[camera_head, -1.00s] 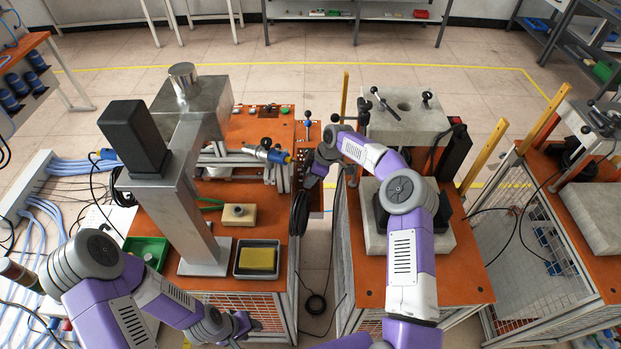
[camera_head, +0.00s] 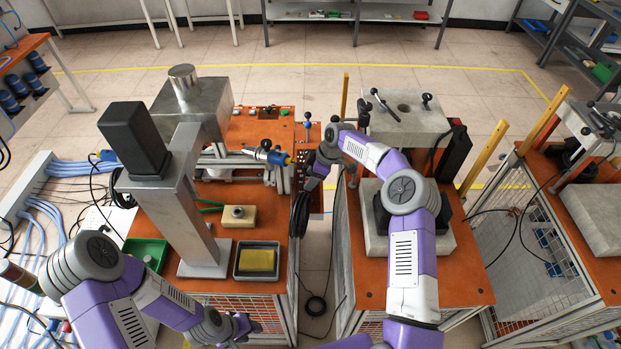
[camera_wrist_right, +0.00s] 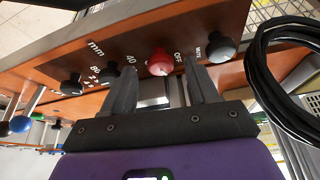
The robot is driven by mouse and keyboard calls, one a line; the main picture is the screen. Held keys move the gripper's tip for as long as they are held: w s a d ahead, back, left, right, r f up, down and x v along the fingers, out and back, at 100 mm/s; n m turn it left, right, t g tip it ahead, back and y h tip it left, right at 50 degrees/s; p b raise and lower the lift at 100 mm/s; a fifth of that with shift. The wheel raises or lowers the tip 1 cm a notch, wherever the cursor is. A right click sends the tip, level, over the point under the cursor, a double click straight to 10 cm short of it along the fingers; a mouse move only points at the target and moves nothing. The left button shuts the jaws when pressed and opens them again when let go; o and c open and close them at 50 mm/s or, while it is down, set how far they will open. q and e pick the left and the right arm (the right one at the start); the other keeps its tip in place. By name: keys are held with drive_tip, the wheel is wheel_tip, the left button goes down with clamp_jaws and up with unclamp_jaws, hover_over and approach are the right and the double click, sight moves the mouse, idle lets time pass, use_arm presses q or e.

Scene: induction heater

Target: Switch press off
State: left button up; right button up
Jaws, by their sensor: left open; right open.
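In the head view my right gripper (camera_head: 309,180) is at the right side of the left orange workbench, and the knob is hidden there. My left gripper (camera_head: 240,326) is open and empty near that bench's front edge.
Black knobs (camera_wrist_right: 221,47) flank the red one. A black cable coil (camera_wrist_right: 290,75) hangs close on the right. The grey metal column (camera_head: 185,215) stands on the left bench. A second bench (camera_head: 380,290) stands to the right across a narrow gap.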

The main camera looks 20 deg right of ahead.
drive_tip(key=v, duration=0.6)
drive_tip(key=shift+r, duration=0.25)
drive_tip(key=shift+d, duration=0.1)
